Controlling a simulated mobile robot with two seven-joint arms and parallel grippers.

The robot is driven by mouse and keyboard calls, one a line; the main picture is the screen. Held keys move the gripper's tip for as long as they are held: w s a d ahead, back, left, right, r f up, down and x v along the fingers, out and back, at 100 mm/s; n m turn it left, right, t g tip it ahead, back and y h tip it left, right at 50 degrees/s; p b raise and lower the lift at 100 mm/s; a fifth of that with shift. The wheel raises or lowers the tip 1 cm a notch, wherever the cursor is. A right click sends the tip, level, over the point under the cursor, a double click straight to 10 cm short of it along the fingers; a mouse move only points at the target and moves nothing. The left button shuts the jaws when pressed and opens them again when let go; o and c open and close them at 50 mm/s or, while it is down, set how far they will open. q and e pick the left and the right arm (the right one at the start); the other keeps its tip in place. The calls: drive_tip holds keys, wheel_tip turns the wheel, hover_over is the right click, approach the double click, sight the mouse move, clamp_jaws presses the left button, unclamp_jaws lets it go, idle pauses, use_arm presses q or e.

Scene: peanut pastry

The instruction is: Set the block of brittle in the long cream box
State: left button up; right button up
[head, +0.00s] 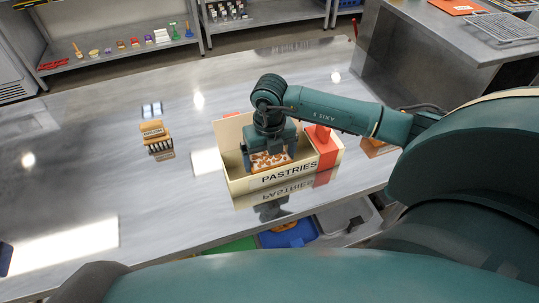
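The long cream box (236,186) stands on the steel table, with a "PASTRIES" label on its front wall. My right gripper (269,160) points down inside the box, in its left part. The block of brittle (270,161), brown and white speckled, shows directly under the gripper, within the box walls. The fingers are mostly hidden by the gripper body, so I cannot tell whether they grip the block or whether it touches the box floor. My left gripper is not in view.
A small wooden rack (155,135) stands to the left. An orange-brown item (378,147) is partly hidden behind my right arm. The steel table (90,180) is largely clear on the left.

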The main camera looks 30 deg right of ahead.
sight(269, 158)
drive_tip(key=shift+o, duration=0.7)
drive_tip(key=shift+r, duration=0.15)
drive_tip(key=shift+r+p, duration=0.3)
drive_tip(key=shift+p, duration=0.05)
wheel_tip(269, 158, up, 6)
drive_tip(key=shift+w+r, duration=0.1)
drive_tip(key=shift+r, duration=0.05)
use_arm(q)
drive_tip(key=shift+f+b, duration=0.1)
drive_tip(key=shift+b, duration=0.35)
use_arm(e)
wheel_tip(269, 158, up, 6)
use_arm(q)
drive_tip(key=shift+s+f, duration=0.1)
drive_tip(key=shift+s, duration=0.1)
